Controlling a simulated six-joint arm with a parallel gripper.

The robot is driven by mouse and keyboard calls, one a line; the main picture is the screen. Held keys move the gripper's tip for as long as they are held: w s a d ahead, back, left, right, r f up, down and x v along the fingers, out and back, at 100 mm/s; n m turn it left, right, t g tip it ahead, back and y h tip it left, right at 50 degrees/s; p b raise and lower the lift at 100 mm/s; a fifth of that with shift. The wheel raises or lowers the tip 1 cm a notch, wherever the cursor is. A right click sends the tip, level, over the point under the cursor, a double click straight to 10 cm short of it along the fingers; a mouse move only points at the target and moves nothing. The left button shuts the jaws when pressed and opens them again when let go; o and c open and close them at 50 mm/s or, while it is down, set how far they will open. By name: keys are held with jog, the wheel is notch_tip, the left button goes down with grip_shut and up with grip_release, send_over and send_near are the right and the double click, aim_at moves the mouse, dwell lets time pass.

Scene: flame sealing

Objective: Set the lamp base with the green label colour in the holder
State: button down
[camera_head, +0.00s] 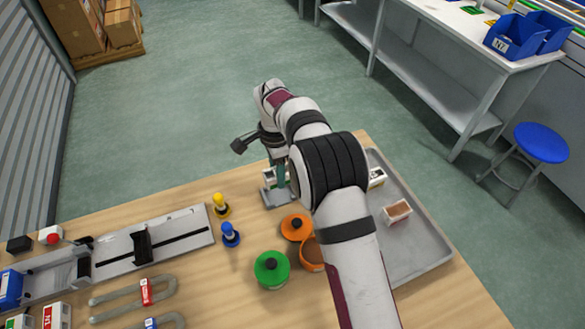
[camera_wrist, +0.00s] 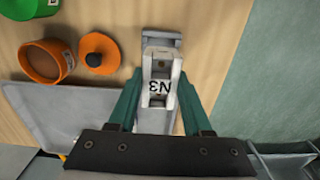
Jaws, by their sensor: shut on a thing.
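A white lamp base marked N3 (camera_wrist: 160,87) sits between the green fingers of my gripper (camera_wrist: 160,100) in the wrist view. My gripper is shut on it. In the head view, part of the white base with a green patch (camera_head: 268,179) shows beside my gripper (camera_head: 279,176), over a small grey metal holder (camera_head: 277,198). The holder's grey end (camera_wrist: 162,37) shows beyond the base in the wrist view. The base lines up with the holder, but I cannot tell whether it is fully seated. My wrist and fingers hide part of it.
A grey tray (camera_head: 430,240) with white boxes lies right. An open orange jar (camera_head: 312,256), its lid (camera_head: 295,227) and a green jar (camera_head: 271,269) stand in front. Yellow (camera_head: 221,206) and blue (camera_head: 231,235) pegs and a long metal fixture (camera_head: 180,228) are left.

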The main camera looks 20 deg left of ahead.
jog(key=shift+d+f, duration=0.1)
jog(key=shift+f, duration=2.9)
jog(key=shift+c, duration=1.3)
grip_release()
notch_tip(320, 180, up, 16)
jog(key=shift+f, duration=0.1)
